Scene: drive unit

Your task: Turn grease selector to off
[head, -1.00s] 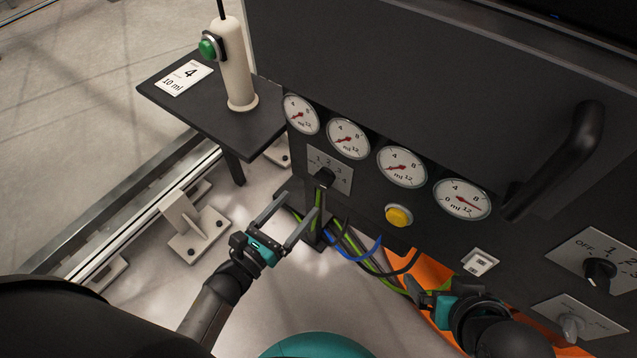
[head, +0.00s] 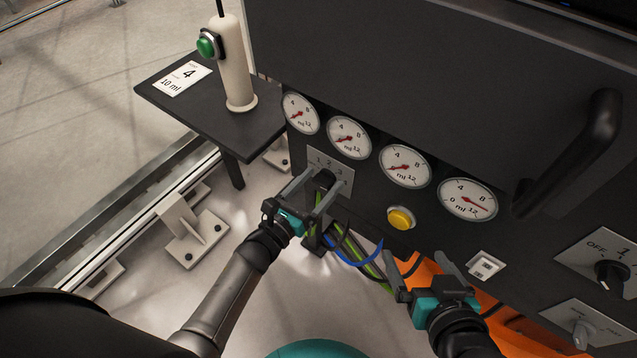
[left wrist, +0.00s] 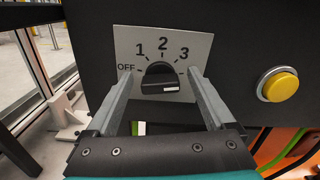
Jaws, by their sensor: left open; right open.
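A black selector knob (head: 326,179) sits on a light plate (left wrist: 205,42) on the dark panel front. In the left wrist view the plate reads OFF, 1, 2 and 3 around the knob (left wrist: 158,76). The knob's white mark is on its right side, away from OFF. My left gripper (head: 318,190) is open, with its fingers on either side of the knob; contact is not clear. Its fingers also show in the left wrist view (left wrist: 160,84). My right gripper (head: 420,272) is open and empty, below the yellow button. No visible lettering names the grease selector.
Several dial gauges (head: 349,137) run above the knob. A yellow button (head: 401,218) is to its right. Another knob with an OFF plate (head: 610,272) is at the far right. Cables (head: 352,250) hang below. A side shelf (head: 205,118) holds a green-button handle (head: 232,62).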

